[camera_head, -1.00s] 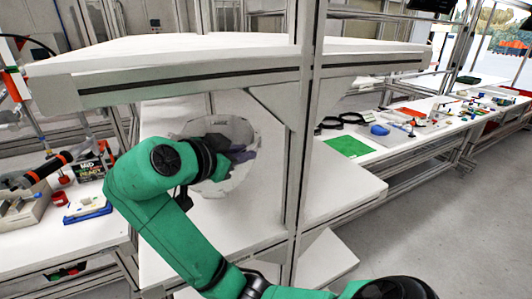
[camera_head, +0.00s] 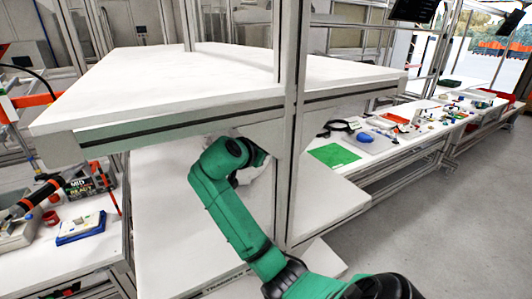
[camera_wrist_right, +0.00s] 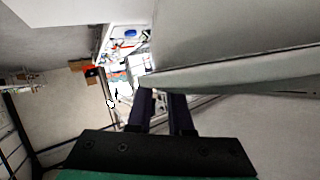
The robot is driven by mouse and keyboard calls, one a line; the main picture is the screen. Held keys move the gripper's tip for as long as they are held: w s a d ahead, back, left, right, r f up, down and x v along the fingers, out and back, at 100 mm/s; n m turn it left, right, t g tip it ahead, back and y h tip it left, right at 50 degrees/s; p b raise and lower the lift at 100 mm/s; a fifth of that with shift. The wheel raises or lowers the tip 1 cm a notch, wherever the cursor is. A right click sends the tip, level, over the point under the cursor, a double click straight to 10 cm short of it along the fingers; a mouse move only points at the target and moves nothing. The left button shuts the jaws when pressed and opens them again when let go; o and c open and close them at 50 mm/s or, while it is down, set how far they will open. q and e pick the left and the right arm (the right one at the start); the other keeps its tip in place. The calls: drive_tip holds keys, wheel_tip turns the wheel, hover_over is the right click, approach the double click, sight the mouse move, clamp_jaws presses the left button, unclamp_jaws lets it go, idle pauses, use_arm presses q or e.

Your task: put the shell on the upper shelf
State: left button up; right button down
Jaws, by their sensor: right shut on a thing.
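The upper shelf (camera_head: 190,85) is a bare white board in the head view. My right arm reaches in below it, over the lower shelf (camera_head: 180,230). The pale grey shell (camera_wrist_right: 245,60) fills the upper right of the right wrist view. My right gripper (camera_wrist_right: 162,95) is shut on the shell, with its dark fingers at the shell's lower edge. In the head view, the gripper and nearly all of the shell are hidden behind my arm and the upper shelf's front edge. My left gripper is in neither view.
A grey upright post (camera_head: 290,130) stands at the front of the rack, close to my right arm. A bench with a green mat (camera_head: 333,155) and small parts runs off to the right. Another bench with a blue tray (camera_head: 81,228) is at the left.

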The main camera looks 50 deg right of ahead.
wheel_tip(320, 180, down, 2)
drive_tip(key=shift+f+p, duration=0.1)
drive_tip(key=shift+p, duration=0.3)
drive_tip(key=shift+s+f, duration=0.1)
drive_tip(key=shift+f, duration=0.1)
drive_tip(key=c, duration=0.8)
unclamp_jaws()
drive_tip(key=shift+a, duration=0.1)
